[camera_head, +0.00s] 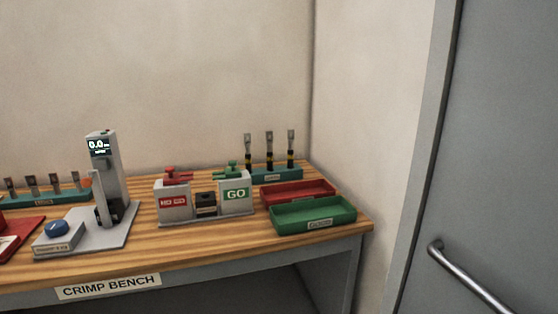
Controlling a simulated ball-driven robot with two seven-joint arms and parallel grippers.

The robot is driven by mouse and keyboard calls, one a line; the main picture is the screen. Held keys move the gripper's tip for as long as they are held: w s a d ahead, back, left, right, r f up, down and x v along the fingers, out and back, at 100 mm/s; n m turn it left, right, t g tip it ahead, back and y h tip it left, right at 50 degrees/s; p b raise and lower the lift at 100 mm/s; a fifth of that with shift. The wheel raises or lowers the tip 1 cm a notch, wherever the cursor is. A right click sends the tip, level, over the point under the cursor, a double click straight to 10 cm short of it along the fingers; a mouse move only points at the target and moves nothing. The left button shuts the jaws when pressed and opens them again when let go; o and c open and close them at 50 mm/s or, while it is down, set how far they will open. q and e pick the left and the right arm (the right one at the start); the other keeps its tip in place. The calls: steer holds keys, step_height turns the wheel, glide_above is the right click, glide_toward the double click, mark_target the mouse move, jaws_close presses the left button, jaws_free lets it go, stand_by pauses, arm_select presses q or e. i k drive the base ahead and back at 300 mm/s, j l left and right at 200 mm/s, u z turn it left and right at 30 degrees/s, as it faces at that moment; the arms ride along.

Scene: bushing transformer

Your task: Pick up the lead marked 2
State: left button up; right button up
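The teal rack (277,175) has a small label, too small to read. No number on any lead is legible, so I cannot tell which is marked 2. Neither of my grippers is in view.
The wooden bench (190,243) also holds a grey tester with a display (104,160), a NO GO/GO gauge block (205,203), a red tray (298,190) and a green tray (312,213). Another teal rack (48,199) is at left. A grey door (500,150) is at right.

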mark_target(270, 141)
steer(key=i+z, duration=0.35)
steer(key=i, duration=0.35)
steer(key=i+j+z, duration=0.3)
steer(key=i, duration=0.35)
steer(key=i+l, duration=0.05)
steer(key=l, duration=0.05)
